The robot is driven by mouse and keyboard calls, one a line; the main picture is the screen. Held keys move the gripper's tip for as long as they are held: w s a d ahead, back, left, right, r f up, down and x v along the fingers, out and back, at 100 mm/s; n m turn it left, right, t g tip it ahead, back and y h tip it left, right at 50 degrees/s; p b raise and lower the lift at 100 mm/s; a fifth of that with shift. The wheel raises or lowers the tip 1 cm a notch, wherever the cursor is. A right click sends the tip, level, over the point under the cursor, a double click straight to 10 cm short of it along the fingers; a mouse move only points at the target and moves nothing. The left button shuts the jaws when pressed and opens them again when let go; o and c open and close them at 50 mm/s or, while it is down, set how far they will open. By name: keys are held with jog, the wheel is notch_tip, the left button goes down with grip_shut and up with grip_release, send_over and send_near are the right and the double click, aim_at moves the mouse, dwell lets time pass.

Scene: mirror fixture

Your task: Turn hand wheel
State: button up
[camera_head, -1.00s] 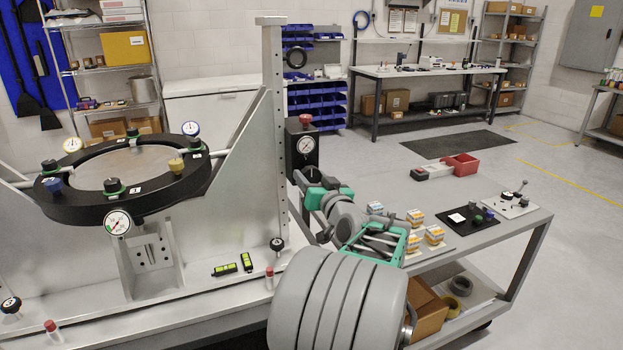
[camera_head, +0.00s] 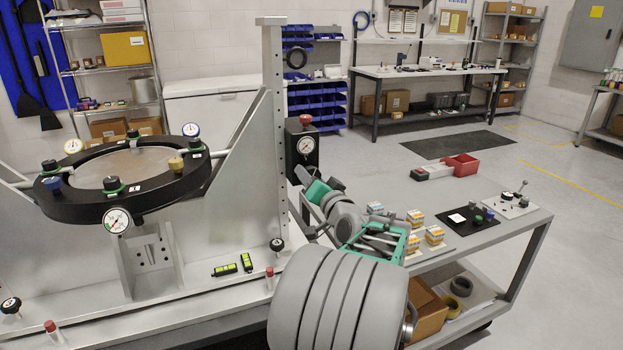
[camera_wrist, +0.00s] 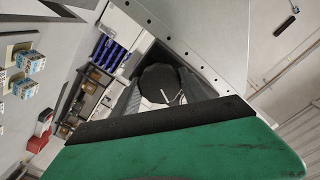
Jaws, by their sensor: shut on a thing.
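In the wrist view a dark, many-sided knob-like hand wheel (camera_wrist: 158,76) sits between the two dark fingers of my gripper (camera_wrist: 157,97), which is shut on it. The hand wheel is hidden there, behind my gripper and the upright. My gripper's green housing fills the bottom of the wrist view.
The mirror fixture's black ring (camera_head: 75,208), with gauges and knobs, stands at left. The perforated metal upright (camera_head: 273,130) is close beside my gripper.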

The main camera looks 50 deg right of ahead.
jog(key=m+p, duration=0.1)
jog(key=m, duration=0.2)
jog(key=shift+r+m, duration=0.1)
jog(key=shift+m, duration=0.3)
jog(key=m+p, duration=0.2)
jog(key=m, duration=0.1)
jog(key=shift+r+m, duration=0.1)
jog(key=shift+m, duration=0.2)
jog(key=m+p, duration=0.2)
jog(key=m, duration=0.1)
jog(key=shift+m+p, duration=0.3)
jog(key=shift+m, duration=0.1)
jog(key=m+p, duration=0.3)
jog(key=m, duration=0.1)
jog(key=shift+p, duration=0.4)
jog(key=m+p, duration=0.4)
jog(key=m, duration=0.1)
jog(key=shift+r, duration=0.1)
jog(key=m+p, duration=0.3)
jog(key=shift+m+p, duration=0.3)
jog(key=shift+p, duration=0.1)
jog(key=m+p, duration=0.1)
jog(key=m, duration=0.2)
jog(key=shift+f+m+p, duration=0.2)
jog(key=shift+m+p, duration=0.1)
jog(key=shift+p, duration=0.05)
jog(key=shift+m, duration=1.6)
jog(key=shift+f, duration=0.1)
